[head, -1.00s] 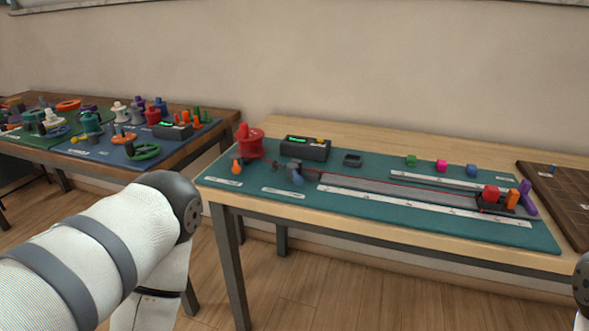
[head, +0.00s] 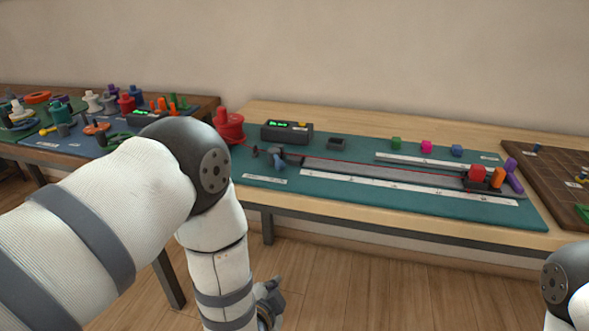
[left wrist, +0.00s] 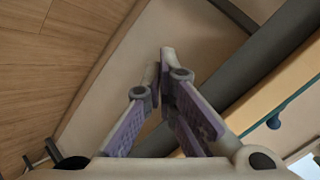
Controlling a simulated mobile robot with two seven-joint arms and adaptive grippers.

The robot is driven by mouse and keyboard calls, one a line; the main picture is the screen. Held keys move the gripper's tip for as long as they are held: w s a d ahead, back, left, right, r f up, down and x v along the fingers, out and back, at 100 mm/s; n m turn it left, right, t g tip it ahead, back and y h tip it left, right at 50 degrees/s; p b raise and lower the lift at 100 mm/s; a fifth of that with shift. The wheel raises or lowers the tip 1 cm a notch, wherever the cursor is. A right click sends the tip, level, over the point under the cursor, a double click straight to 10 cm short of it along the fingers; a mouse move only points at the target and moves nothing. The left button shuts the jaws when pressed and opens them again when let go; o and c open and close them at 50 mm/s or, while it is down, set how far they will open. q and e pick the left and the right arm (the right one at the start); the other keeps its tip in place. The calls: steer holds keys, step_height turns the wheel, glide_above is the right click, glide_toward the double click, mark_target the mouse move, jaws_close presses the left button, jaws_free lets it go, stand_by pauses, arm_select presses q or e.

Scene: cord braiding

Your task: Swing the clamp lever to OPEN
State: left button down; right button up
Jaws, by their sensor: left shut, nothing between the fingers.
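At the right end of the teal mat (head: 400,208) is a small fixture with a red block (head: 477,173), an orange upright piece (head: 497,178) and a purple tilted bar (head: 513,176). No OPEN mark is readable, so I cannot tell which piece is the clamp lever. My left gripper (head: 270,300) hangs low in front of the table, below the tabletop and well left of the fixture. In the left wrist view my left gripper (left wrist: 165,58) has its fingertips together, with nothing between them. My right gripper is out of view.
A red spool (head: 229,126) and a dark display box (head: 287,132) stand at the mat's left. A red cord runs along a grey track (head: 380,172). A brown compartment tray (head: 550,175) lies right. The table edge and a dark leg (left wrist: 265,75) are near my left gripper.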

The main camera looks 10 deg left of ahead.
arm_select(q)
steer(key=w+d+r+m+t, duration=0.2)
steer(key=w+d+r+t, duration=0.2)
steer(key=w+r, duration=0.35)
steer(key=m+t+y, duration=0.2)
steer(key=t, duration=0.1)
glide_toward(296, 180)
steer(key=d+r, duration=0.1)
steer(key=w+d+r, duration=0.2)
steer(key=shift+d+r+b, duration=0.25)
steer(key=shift+d+b, duration=0.05)
steer(key=shift+b, duration=0.1)
steer(key=w, duration=0.3)
steer(key=w+a+b, duration=0.1)
steer(key=w, duration=0.5)
steer(key=shift+w+a+r+b, duration=0.1)
steer(key=shift+w+a+b, duration=0.15)
steer(key=shift+b, duration=0.1)
steer(key=a, duration=0.1)
steer(key=s+a+p, duration=0.1)
steer(key=a, duration=0.1)
steer(key=shift+s+r, duration=0.15)
steer(key=shift+s+a+f, duration=0.15)
steer(key=shift+a+f, duration=0.1)
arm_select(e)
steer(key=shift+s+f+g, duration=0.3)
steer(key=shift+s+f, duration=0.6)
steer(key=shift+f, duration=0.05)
